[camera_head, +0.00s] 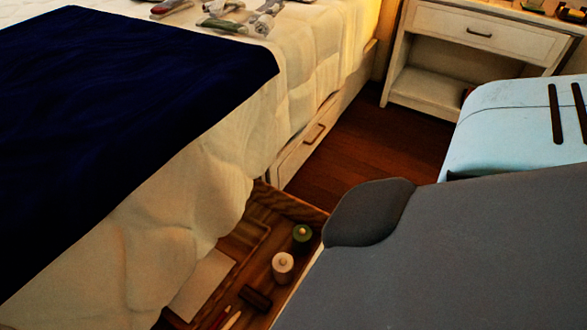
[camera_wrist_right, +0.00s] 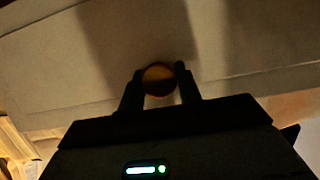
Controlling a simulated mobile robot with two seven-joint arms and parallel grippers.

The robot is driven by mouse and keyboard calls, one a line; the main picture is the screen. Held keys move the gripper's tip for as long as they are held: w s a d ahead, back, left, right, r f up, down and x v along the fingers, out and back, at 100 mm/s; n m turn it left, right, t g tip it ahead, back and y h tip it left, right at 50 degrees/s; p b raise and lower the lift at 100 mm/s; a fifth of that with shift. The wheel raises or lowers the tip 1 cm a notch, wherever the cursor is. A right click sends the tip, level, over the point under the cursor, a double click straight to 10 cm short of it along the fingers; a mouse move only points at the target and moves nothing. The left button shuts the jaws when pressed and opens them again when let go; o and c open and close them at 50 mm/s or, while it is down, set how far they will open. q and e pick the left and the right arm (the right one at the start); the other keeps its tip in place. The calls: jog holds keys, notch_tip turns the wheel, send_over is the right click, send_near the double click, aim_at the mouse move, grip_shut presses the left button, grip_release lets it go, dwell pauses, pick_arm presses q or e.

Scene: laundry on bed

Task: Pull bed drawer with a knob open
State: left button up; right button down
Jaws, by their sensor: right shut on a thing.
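A bed drawer (camera_head: 310,212) with a wooden interior stands out from under the bed's side in the head view, open enough to show its contents. Its front is mostly hidden behind my grey arm. In the right wrist view, the pale drawer front (camera_wrist_right: 235,45) fills the upper part. A round orange-brown knob (camera_wrist_right: 158,80) sits on it, between the two dark fingers of my right gripper (camera_wrist_right: 159,77), which is shut on it. My left gripper is in neither view.
Inside the drawer are a green-topped jar (camera_head: 302,235), a pale jar (camera_head: 283,267), a dark block (camera_head: 255,297) and a flat white sheet (camera_head: 203,283). A closed drawer with a bar handle (camera_head: 314,134) lies farther along. A nightstand (camera_head: 482,32) stands beyond the wooden floor (camera_head: 375,140).

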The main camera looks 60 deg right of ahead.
jog(key=shift+s, duration=0.45)
jog(key=c, duration=1)
grip_release()
jog(key=shift+o, duration=0.2)
jog(key=p+v, duration=0.2)
jog(key=v, duration=0.5)
jog(key=shift+s+r, duration=0.2)
jog(key=shift+s, duration=0.15)
